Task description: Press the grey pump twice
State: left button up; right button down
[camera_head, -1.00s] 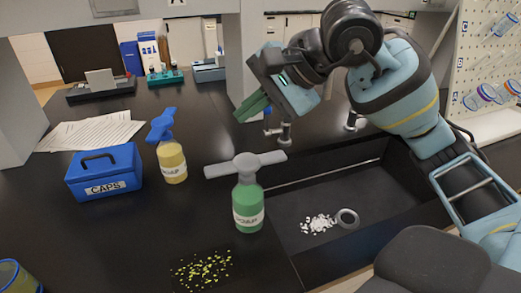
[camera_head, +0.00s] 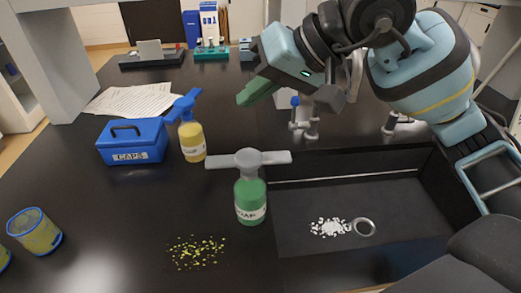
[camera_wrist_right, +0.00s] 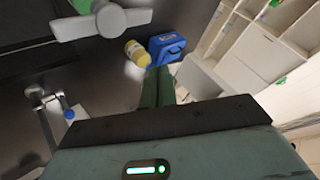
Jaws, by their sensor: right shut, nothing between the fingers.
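The grey pump (camera_head: 248,159) is a wide T-shaped head on top of a green bottle (camera_head: 251,201) with a white label. The bottle stands upright on the black bench, left of the sink. My right gripper (camera_head: 244,98) is shut and empty, with its green fingers held above and beyond the pump, apart from it. In the right wrist view the grey pump (camera_wrist_right: 100,20) shows at the upper left, and my green fingers (camera_wrist_right: 158,84) are together in the middle. My left gripper is not in view.
A yellow bottle with a blue pump (camera_head: 192,140) and a blue CAPS box (camera_head: 132,141) stand at the left. The sink (camera_head: 290,225) holds white bits and a ring. Taps (camera_head: 305,120) rise behind it. Yellow-green bits (camera_head: 196,252) lie in front, and blue-rimmed cups stand at the left.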

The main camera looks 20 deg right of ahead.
jog(key=shift+a, duration=0.1)
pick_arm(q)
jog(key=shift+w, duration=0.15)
pick_arm(e)
jog(key=shift+f, duration=0.1)
jog(key=b, duration=0.4)
send_over(237, 154)
jog(key=s+d, duration=0.2)
jog(key=d, duration=0.1)
jog(key=f, duration=0.7)
jog(key=shift+s+a+f, duration=0.1)
jog(key=shift+a+f, duration=0.1)
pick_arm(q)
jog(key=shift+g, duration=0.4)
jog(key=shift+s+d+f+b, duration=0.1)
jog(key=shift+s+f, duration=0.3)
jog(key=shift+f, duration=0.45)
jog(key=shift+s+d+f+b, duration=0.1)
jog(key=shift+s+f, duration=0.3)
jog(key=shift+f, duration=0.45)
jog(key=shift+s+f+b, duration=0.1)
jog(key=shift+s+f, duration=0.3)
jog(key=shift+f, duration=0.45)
pick_arm(e)
jog(key=shift+f, duration=0.6)
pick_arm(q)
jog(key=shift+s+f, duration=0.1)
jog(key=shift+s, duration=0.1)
pick_arm(e)
jog(key=shift+f, duration=0.15)
